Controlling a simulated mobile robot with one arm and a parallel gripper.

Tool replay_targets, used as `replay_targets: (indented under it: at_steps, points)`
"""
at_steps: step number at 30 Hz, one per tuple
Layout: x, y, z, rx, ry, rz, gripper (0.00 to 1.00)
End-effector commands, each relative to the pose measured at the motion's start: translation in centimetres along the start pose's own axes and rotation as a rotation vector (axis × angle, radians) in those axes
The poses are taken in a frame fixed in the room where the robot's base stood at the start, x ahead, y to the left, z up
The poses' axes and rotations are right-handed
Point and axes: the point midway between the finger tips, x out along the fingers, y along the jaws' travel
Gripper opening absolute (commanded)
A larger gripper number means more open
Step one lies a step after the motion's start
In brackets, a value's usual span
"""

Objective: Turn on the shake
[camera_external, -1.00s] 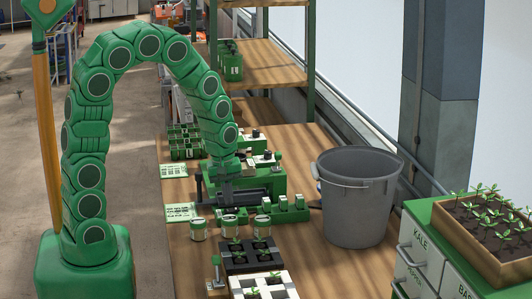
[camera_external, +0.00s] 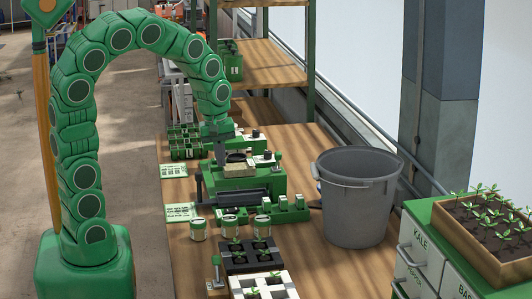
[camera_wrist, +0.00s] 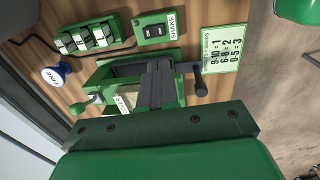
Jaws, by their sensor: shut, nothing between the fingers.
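The shake switch (camera_wrist: 154,31) is a black rocker on a green box with a white SHAKE label, at the top middle of the wrist view. Whether it is on or off I cannot tell. My gripper (camera_wrist: 162,68) is shut and empty; its dark fingers point toward the switch box but appear apart from it. In the outside view my gripper (camera_external: 219,160) hangs over the left back part of the green seeder (camera_external: 262,186). The seeder's body is partly hidden behind the fingers in the wrist view.
A crank handle (camera_wrist: 200,82) and a seed-count card (camera_wrist: 225,48) lie right of the fingers. A grey bucket (camera_external: 360,200) and small cans (camera_external: 230,226) stand near the seeder.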

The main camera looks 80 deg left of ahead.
Motion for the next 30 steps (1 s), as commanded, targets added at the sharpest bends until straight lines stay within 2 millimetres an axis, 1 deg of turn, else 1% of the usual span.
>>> replay_targets:
  at_steps: [10, 15, 23, 26, 30]
  points:
    - [-0.1, 0.2, 0.0, 0.0, 0.001, 0.005, 0.0]
    - [-0.1, 1.6, 0.3, 0.001, 0.002, 0.047, 0.0]
    - [0.0, 1.6, 0.3, 0.001, 0.001, 0.045, 0.0]
    - [0.4, 1.6, 0.4, 0.001, 0.0, 0.044, 0.0]
    - [2.0, 1.6, 0.4, 0.001, -0.001, 0.042, 0.0]
